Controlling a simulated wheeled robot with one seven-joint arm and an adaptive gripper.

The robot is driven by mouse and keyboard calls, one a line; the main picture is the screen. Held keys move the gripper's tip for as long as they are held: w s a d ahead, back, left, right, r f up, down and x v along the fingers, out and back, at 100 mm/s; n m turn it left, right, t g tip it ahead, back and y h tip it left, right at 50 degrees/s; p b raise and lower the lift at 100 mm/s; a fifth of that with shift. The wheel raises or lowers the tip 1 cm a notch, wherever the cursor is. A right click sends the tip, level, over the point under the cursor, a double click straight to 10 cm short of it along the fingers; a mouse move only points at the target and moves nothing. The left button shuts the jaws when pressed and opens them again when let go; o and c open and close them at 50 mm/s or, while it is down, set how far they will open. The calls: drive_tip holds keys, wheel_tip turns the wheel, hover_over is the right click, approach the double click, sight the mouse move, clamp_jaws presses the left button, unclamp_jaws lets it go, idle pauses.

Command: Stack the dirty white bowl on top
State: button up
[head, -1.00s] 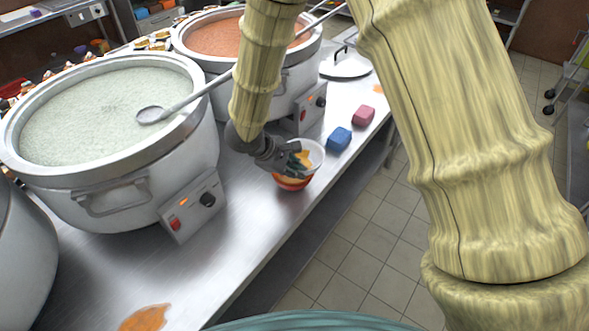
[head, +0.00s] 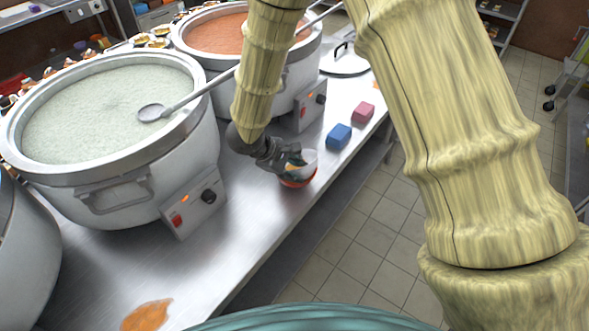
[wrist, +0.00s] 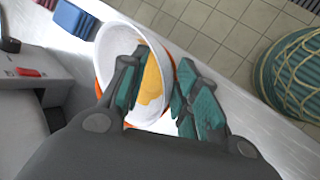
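The white bowl (head: 309,159), with an orange-yellow food stain (wrist: 151,82) inside, sits tilted in an orange-red bowl (head: 298,183) near the front edge of the steel counter. In the wrist view the white bowl (wrist: 112,42) shows from above, with the orange bowl's edge around it. My gripper (head: 294,160) is at the white bowl. In the wrist view its teal fingers (wrist: 163,85) are apart, one over the bowl's inside and one at its right rim, with a clear gap between them. The fingers hide part of the bowls.
A blue block (head: 339,136) and a pink block (head: 363,112) lie behind the bowls. Large stockpots (head: 105,150) with control boxes stand to the left. A ladle (head: 153,112) rests in the near pot. An orange spill (head: 147,315) marks the front counter.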

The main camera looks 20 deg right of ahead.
drive_tip(key=shift+r+b, duration=0.7)
drive_tip(key=shift+b, duration=0.05)
drive_tip(key=b+v, duration=0.1)
drive_tip(key=v, duration=1)
drive_tip(key=shift+a+r, duration=0.25)
drive_tip(key=shift+r, duration=0.05)
